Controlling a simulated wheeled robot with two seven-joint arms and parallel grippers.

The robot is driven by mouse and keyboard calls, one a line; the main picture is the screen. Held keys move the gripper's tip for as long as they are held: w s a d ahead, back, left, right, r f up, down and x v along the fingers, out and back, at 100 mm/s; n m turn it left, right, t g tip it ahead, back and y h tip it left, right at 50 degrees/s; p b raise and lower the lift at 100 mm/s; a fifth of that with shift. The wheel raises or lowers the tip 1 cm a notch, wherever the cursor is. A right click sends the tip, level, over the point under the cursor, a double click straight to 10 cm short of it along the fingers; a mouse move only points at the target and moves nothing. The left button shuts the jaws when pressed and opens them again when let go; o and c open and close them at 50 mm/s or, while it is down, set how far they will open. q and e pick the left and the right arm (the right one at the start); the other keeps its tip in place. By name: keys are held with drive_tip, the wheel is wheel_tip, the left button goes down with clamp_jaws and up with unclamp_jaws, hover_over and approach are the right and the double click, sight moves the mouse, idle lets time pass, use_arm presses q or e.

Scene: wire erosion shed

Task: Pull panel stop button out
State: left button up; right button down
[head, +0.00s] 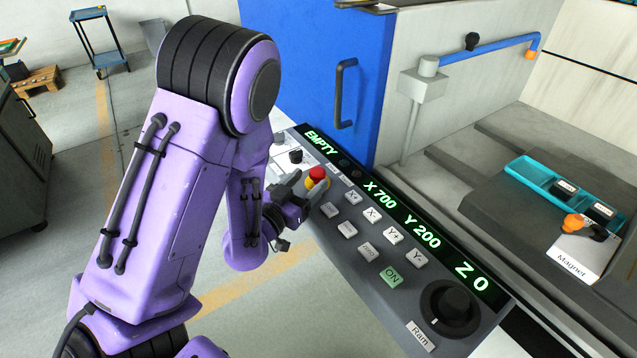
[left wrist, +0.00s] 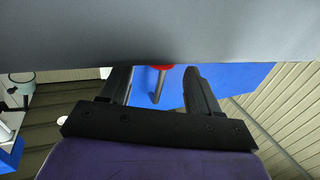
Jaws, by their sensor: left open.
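The red stop button (head: 317,174) sits on a yellow base near the far left part of the grey control panel (head: 350,265). My left gripper (head: 302,189) is open right at the button, with its fingers close to the panel. In the left wrist view, a sliver of the red button (left wrist: 156,67) shows between the two spread fingers of my left gripper (left wrist: 155,73). Whether either finger touches the button cannot be told. Part of the yellow base is hidden by the gripper. My right gripper is not in view.
White keys and a green ON key (head: 391,276) lie to the right of the button, with a black Ram knob (head: 450,306) beyond. A green-lit display strip (head: 415,222) runs along the panel's back. A blue cabinet (head: 340,50) with a dark handle stands behind.

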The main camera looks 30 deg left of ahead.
sight(314, 175)
use_arm(q)
drive_tip(key=w+p, duration=0.1)
drive_tip(key=w, duration=0.2)
drive_tip(key=shift+w+r+p, duration=0.15)
drive_tip(key=shift+w+p, duration=0.15)
drive_tip(key=shift+p, duration=0.05)
drive_tip(key=shift+w, duration=0.7)
